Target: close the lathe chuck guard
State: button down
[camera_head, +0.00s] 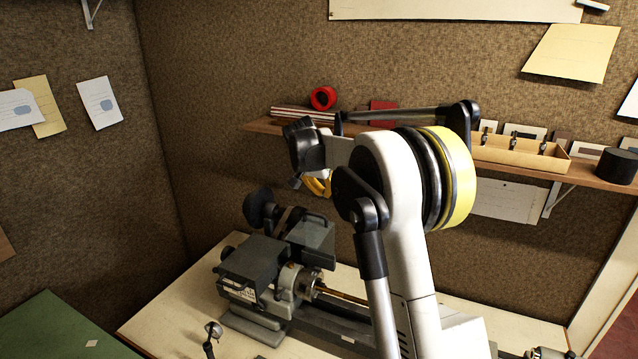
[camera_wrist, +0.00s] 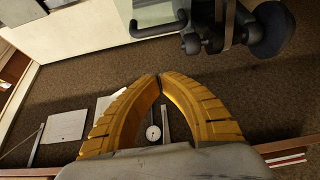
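The lathe (camera_head: 265,275) stands on a pale bench, with its chuck (camera_head: 308,283) uncovered at the right of the headstock. A grey box-like cover with a dark handle, which looks like the chuck guard (camera_head: 314,240), stands raised behind the chuck. In the wrist view the guard's grey panel and dark handle (camera_wrist: 160,32) show at the top, beyond the fingertips and apart from them. My gripper (camera_wrist: 160,77) has yellow fingers whose tips meet with nothing between them. In the head view my gripper (camera_head: 318,185) is partly hidden by my arm, above and behind the guard.
A wall shelf (camera_head: 590,180) runs behind my arm, with a red roll (camera_head: 322,98), a tan tray (camera_head: 520,152) and a black cylinder (camera_head: 617,166). A black wheel-like part (camera_head: 262,208) stands left of the guard. A small lamp-like part (camera_head: 212,330) stands before the lathe.

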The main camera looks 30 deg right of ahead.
aim_at(321, 221)
jog(key=f, duration=0.1)
jog(key=a+f+p, duration=0.1)
jog(key=f, duration=0.1)
jog(key=s+f+p, duration=0.1)
jog(key=shift+a+f, duration=0.2)
jog(key=shift+f, duration=0.05)
jog(key=shift+w+d+f, duration=0.1)
jog(key=shift+w+f, duration=0.05)
